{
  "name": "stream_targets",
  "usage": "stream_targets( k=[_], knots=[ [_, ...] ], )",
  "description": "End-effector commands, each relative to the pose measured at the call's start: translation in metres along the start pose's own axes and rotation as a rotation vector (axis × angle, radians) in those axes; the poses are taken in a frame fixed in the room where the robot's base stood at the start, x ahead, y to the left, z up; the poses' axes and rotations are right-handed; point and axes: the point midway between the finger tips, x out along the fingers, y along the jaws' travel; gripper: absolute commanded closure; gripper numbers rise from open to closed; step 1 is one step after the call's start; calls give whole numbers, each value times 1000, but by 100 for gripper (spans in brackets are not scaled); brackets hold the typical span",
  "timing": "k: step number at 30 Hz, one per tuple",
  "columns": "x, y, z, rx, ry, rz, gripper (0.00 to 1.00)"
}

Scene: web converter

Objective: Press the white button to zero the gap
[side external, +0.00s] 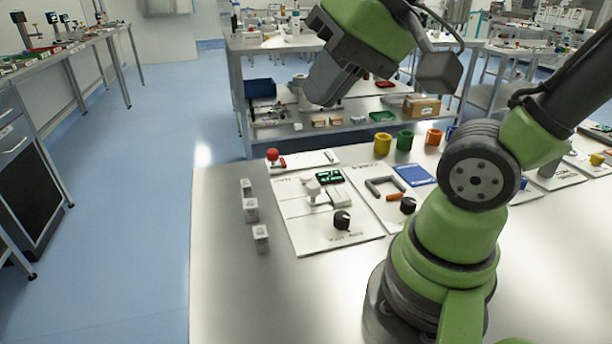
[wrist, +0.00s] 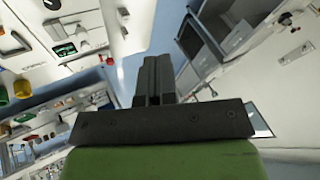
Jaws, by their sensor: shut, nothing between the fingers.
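A white panel (side external: 300,225) lies on the steel bench, left of my arm base. On it are a small green-lit display (side external: 330,176), a white gauge-like device (side external: 313,187) and a black knob (side external: 342,219). I cannot pick out a separate white button on it. The display (wrist: 64,49) and the white device (wrist: 52,27) also show at the upper left of the wrist view. My gripper (side external: 320,98) is high above the bench's far edge, apart from the panel. In the wrist view its dark fingers (wrist: 154,75) are together and empty.
Several grey-white blocks, one here (side external: 251,210), stand left of the panel. A red ball-topped part (side external: 273,156) is behind it. A second panel (side external: 395,205) with a blue card (side external: 414,175) is to the right, with coloured cups (side external: 405,140) beyond.

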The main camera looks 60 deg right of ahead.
Motion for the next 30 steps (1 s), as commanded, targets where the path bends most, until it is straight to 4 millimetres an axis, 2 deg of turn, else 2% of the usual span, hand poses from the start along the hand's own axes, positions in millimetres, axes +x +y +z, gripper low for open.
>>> stream_targets(
  k=[8,14,17,22,27,30],
  knots=[
    [41,11,-62,369,-110,-3,100],
    [78,43,-106,650,-151,-36,100],
    [97,67,-126,794,-160,-60,100],
    [130,119,-152,1040,-155,-111,100],
    [158,173,-164,1254,-133,-164,100],
    [169,197,-165,1343,-117,-188,100]
  ],
)
